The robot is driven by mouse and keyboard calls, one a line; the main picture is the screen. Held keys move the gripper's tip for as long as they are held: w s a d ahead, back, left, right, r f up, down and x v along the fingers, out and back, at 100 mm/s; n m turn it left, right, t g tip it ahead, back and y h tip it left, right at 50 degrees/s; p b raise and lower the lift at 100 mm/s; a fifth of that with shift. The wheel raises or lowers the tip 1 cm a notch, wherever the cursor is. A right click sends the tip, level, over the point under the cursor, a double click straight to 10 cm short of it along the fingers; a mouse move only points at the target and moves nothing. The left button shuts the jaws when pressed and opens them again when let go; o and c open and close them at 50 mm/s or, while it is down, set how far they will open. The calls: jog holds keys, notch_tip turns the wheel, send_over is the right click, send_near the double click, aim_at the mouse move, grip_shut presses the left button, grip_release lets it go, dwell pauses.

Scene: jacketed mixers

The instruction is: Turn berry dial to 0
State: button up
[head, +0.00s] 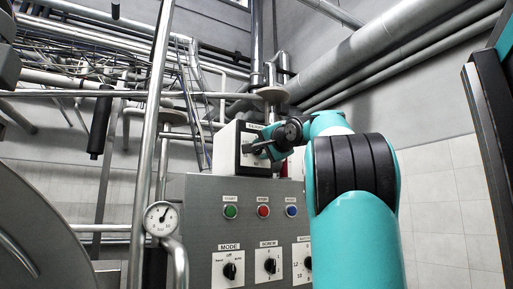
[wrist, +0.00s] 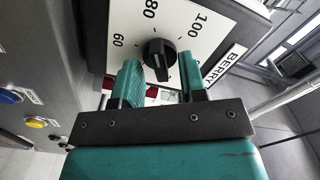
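The berry dial is a black round knob (wrist: 158,54) on a white plate marked 60, 80 and 100, with a partly visible BERRY label (wrist: 226,64). I cannot make out for sure where its pointer aims, and the 0 mark cannot be read. My gripper (wrist: 160,72) is open, with one teal finger on each side of the knob and a gap to it. In the head view my gripper (head: 262,149) is at the front of the white dial box (head: 226,150) and hides most of its face.
The dial box stands on a grey control cabinet (head: 200,210) with green START (head: 231,211), red STOP (head: 263,211) and blue (head: 291,210) buttons. MODE (head: 229,271) and SCREW (head: 270,265) knobs sit below. Pipes and a pressure gauge (head: 161,218) stand at the left.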

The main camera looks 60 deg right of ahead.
jog(key=shift+a, duration=0.1)
grip_shut()
jog(key=shift+w, duration=0.1)
